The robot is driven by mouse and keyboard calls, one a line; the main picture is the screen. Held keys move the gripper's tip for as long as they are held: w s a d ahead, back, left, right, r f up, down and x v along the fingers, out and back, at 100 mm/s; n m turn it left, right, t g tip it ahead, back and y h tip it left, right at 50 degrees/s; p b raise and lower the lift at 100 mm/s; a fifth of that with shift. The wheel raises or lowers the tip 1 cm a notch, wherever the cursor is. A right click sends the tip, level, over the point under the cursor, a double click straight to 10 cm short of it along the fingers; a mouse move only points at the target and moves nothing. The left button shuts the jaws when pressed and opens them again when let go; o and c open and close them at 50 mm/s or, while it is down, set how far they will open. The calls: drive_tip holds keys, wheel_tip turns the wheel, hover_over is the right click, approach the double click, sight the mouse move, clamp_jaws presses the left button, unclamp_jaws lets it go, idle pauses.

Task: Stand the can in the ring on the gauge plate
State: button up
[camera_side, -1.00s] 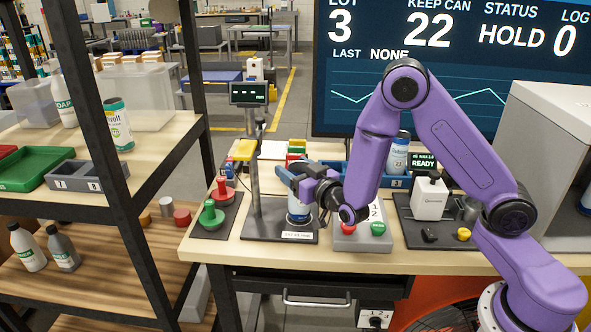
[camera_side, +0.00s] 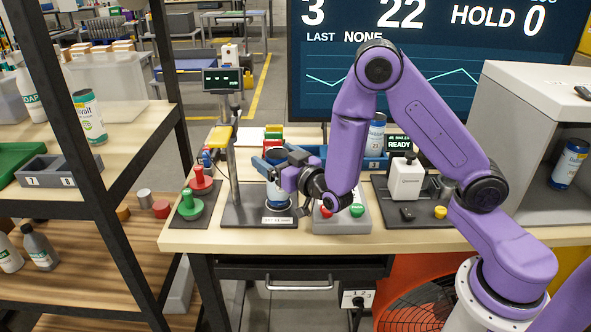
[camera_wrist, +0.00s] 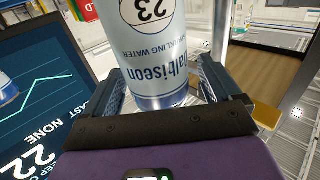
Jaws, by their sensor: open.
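The can (camera_side: 277,194) is pale blue and white and stands upright on the dark gauge plate (camera_side: 241,212). In the wrist view the can (camera_wrist: 170,50) shows sparkling-water lettering and the number 23, upside down in the picture. My gripper (camera_side: 273,168) is open, with its fingers around the upper part of the can. In the wrist view the blue-grey fingers of my gripper (camera_wrist: 163,82) lie on both sides of the can. The can's foot is small in the side view, and I cannot tell how it sits in the ring.
The gauge post (camera_side: 230,150) with a yellow piece and small display rises just left of the can. Green and red knobs (camera_side: 190,206) stand further left. A button box (camera_side: 343,220) is close on the right. Another can (camera_side: 375,135) stands behind, near the blue tray.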

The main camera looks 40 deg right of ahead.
drive_tip(key=s, duration=1)
drive_tip(key=shift+s+a, duration=0.15)
drive_tip(key=shift+a, duration=0.2)
drive_tip(key=s+a+f+n+g+y, duration=0.3)
drive_tip(key=s+a+n+g+y, duration=0.35)
drive_tip(key=s+a+g, duration=0.55)
drive_tip(key=s+d+r+n+g+h, duration=0.2)
drive_tip(key=s+d+n+g, duration=0.1)
drive_tip(key=s+d, duration=0.4)
drive_tip(key=s+d+r+n+g+h, duration=0.2)
drive_tip(key=s+d+r+n+h, duration=0.1)
drive_tip(key=s+d, duration=0.3)
drive_tip(key=shift+s+d+n+g, duration=0.35)
drive_tip(key=shift+d+n+g, duration=0.05)
drive_tip(key=shift+n, duration=0.05)
